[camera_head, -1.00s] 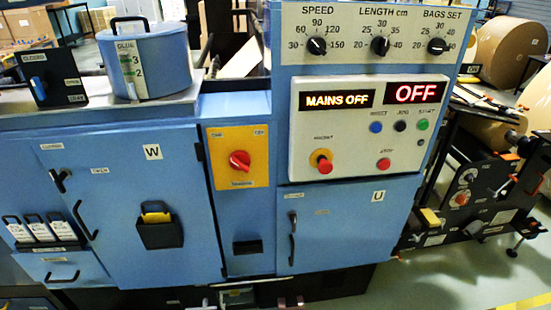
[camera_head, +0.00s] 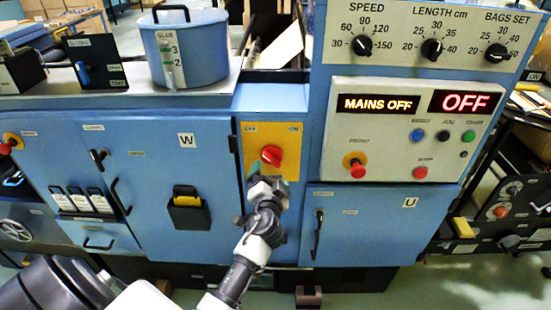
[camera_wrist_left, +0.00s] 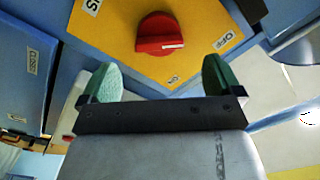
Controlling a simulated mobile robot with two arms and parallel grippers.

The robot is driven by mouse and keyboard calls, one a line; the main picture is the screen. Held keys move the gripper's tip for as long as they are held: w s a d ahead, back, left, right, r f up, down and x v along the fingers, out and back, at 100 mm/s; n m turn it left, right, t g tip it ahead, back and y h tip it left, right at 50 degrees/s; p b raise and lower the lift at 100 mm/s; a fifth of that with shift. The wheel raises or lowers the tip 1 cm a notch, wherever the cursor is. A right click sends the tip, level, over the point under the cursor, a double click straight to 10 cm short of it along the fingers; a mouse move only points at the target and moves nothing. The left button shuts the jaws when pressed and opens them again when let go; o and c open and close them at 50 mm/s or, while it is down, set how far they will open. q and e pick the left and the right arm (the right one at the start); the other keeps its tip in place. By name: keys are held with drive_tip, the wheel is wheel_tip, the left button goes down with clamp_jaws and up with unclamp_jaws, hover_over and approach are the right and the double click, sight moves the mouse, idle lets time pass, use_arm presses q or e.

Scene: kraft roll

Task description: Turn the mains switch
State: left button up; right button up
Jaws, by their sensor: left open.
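The mains switch is a red rotary knob (camera_head: 272,155) on a yellow plate (camera_head: 291,139) marked OFF and ON, on the blue machine front. In the left wrist view the red knob (camera_wrist_left: 160,35) sits just beyond the fingers, with a pale mark pointing toward the OFF label. My left gripper (camera_head: 270,178) is just below the knob in the head view. In the left wrist view its green-tipped fingers (camera_wrist_left: 162,80) are apart with nothing between them. The display (camera_head: 378,104) reads MAINS OFF. My right gripper is not in view.
The control panel (camera_head: 440,150) with a red mushroom button (camera_head: 356,167) is right of the switch. Door W (camera_head: 150,155) with a black holder (camera_head: 187,210) is left, and door U (camera_head: 370,225) lower right. A blue glue pot (camera_head: 188,48) stands above.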

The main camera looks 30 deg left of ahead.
sight(271, 163)
use_arm(q)
drive_tip(key=p+x, duration=0.1)
drive_tip(key=x, duration=0.6)
drive_tip(key=shift+w, duration=0.15)
drive_tip(key=c, duration=0.9)
